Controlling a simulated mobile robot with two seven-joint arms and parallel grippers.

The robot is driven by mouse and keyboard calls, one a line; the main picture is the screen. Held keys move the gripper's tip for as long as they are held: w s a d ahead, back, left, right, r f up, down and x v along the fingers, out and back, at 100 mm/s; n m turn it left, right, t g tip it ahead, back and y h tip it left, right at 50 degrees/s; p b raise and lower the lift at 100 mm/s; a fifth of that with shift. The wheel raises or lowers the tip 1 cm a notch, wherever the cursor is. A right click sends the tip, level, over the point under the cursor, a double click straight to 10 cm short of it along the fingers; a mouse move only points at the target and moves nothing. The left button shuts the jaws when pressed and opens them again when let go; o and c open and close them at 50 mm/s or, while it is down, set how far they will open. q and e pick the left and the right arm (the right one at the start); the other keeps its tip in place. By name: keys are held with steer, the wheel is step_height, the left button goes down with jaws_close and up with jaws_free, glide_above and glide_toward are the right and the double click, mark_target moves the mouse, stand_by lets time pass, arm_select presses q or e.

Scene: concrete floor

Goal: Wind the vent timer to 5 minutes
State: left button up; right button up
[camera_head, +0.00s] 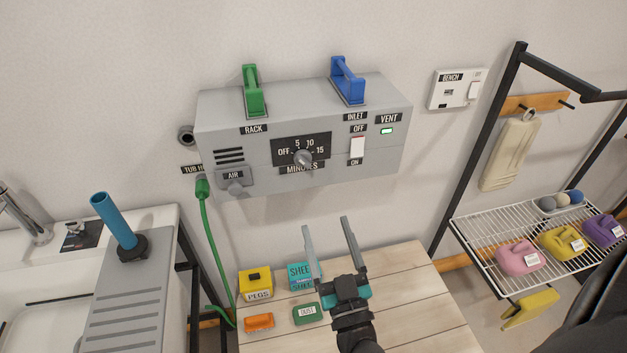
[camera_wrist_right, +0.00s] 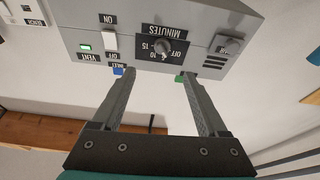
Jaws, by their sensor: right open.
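The vent timer is a grey knob (camera_head: 303,158) on a black dial plate (camera_head: 317,145) marked OFF, 5, 10, 15, with a MINUTES label below. It is on the front of a grey wall box (camera_head: 218,122). I cannot tell exactly which mark the knob points to. In the right wrist view the knob (camera_wrist_right: 163,46) shows upside down, beyond and roughly between my fingertips. My right gripper (camera_head: 326,223) is open and empty, below the box and apart from the knob; its fingers (camera_wrist_right: 158,73) also show in the wrist view. My left gripper is not in view.
The box also has an AIR knob (camera_head: 235,188), a white INLET switch (camera_head: 357,147), a lit green VENT light (camera_head: 387,131), and green (camera_head: 253,92) and blue (camera_head: 347,82) handles on top. A wooden table (camera_head: 400,290) with small boxes stands below. A green hose (camera_head: 211,240) hangs left.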

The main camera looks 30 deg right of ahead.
mark_target(305, 165)
step_height(305, 165, up, 5)
steer(key=a+m+g+p, duration=0.1)
steer(key=m+g+p, duration=0.2)
steer(key=p, duration=0.5)
steer(key=b+x, duration=0.1)
steer(key=x, duration=0.3)
steer(key=b+x, duration=0.1)
steer(key=x, duration=0.4)
steer(key=f+b+x, duration=0.1)
steer(key=x, duration=0.4)
steer(key=shift+w, duration=0.15)
steer(key=shift+c, duration=0.3)
jaws_close()
